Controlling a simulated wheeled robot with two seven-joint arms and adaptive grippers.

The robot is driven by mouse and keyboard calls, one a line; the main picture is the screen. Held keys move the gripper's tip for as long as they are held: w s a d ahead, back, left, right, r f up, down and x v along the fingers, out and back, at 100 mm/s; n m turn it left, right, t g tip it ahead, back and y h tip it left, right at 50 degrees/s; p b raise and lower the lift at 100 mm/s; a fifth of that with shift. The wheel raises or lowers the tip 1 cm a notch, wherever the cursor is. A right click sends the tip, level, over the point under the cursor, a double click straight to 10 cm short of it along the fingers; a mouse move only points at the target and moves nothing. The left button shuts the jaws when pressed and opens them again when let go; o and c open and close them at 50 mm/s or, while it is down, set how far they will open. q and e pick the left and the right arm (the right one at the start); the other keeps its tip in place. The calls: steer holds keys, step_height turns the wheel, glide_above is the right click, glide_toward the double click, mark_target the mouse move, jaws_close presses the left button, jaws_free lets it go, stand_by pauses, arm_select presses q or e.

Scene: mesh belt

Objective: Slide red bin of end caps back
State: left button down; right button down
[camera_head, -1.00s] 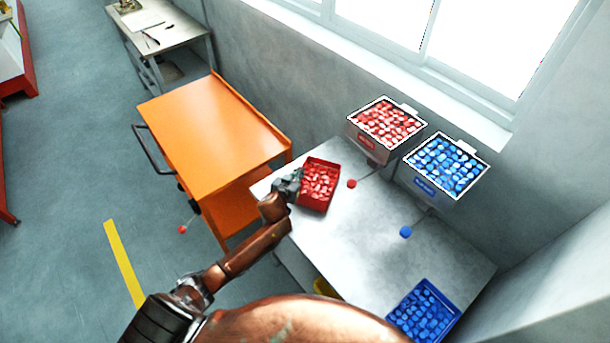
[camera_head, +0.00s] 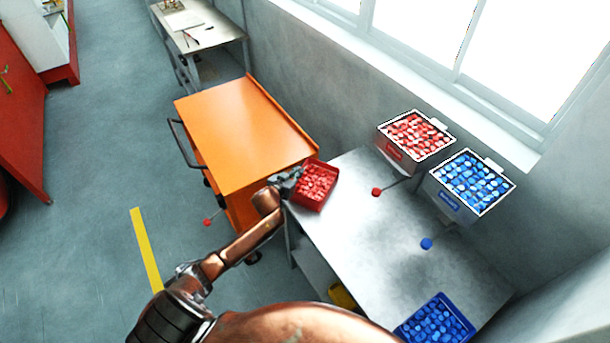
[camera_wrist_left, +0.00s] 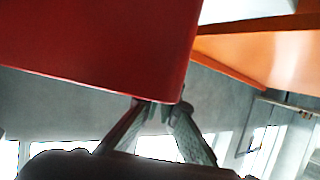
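The red bin of end caps (camera_head: 313,206) is full of red caps and sits at the left end of the grey bench (camera_head: 375,235), by the cart's corner. I cannot tell whether it touches the bench or hangs over its edge. My left gripper (camera_head: 287,183) is at the bin's left side. In the left wrist view, its fingers (camera_wrist_left: 163,104) close together at the edge of the bin's red wall (camera_wrist_left: 95,40), and their tips are partly hidden. It appears shut on that wall. My right gripper is not in view.
An orange cart (camera_head: 240,135) stands close to the bench's left end. A red-cap dispenser (camera_head: 398,153) and a blue-cap dispenser (camera_head: 452,203) are at the wall, with red (camera_head: 376,192) and blue (camera_head: 426,244) knobs. A blue bin (camera_head: 465,323) is at the near right. The bench's middle is clear.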

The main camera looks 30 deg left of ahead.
arm_select(q)
steer(key=shift+s+a, duration=0.2)
steer(key=shift+a, duration=0.6)
steer(key=shift+d, duration=0.1)
steer(key=c, duration=2.6)
jaws_free()
steer(key=o, duration=0.5)
steer(key=v, duration=1.2)
